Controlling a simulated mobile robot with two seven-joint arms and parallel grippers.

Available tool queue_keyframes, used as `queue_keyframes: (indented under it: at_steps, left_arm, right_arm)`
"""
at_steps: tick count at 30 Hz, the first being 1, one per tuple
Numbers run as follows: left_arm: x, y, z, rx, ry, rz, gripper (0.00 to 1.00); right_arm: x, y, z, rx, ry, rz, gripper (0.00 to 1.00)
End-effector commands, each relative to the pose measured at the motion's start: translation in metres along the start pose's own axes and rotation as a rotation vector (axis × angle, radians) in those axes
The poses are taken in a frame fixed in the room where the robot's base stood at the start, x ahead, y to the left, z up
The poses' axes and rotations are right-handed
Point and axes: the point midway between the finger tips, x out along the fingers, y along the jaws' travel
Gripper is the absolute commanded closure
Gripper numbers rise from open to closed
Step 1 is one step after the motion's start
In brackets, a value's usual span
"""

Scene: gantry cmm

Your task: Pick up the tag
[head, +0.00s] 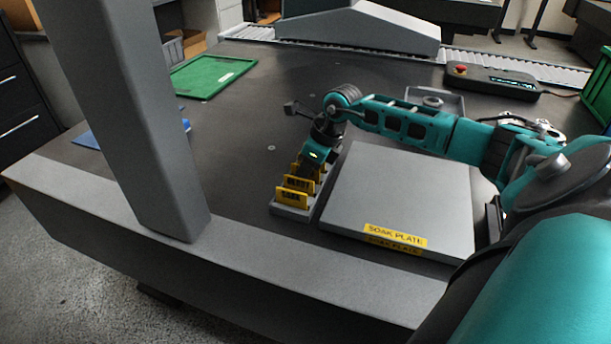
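Several yellow tags with dark lettering stand upright in a row in a small grey holder (289,211), left of the soak plate. The front tag (291,197) shows most clearly; another tag (299,184) stands just behind it. My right arm reaches in from the right over the plate. My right gripper (312,168) points down at the rear tags in the row. Its fingertips are too small and too covered to show whether they are open, or whether they touch a tag. My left gripper is not in view.
A grey soak plate (400,193) with a yellow label lies right of the holder. A grey upright column (135,120) stands at the left. A green tray (213,77), a blue item (88,139) and a control box with a red button (490,82) lie around. The dark table centre is clear.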

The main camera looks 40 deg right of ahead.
Motion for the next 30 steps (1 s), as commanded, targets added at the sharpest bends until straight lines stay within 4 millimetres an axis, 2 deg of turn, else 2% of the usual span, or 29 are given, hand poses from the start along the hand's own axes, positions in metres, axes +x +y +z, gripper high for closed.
queue_keyframes:
  at_steps: [1,8,23,30]
  left_arm:
    - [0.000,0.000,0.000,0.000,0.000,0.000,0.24]
    - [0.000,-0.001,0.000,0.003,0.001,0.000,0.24]
    - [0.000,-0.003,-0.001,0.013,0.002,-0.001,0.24]
    - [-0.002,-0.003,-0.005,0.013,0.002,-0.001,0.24]
  right_arm:
    - [0.001,0.000,-0.001,0.000,0.002,0.000,0.77]
    - [0.001,0.000,-0.001,0.000,0.002,-0.001,0.99]
    - [-0.002,-0.001,0.000,0.001,0.002,-0.001,1.00]
    - [-0.023,-0.001,0.010,0.000,-0.002,-0.003,1.00]
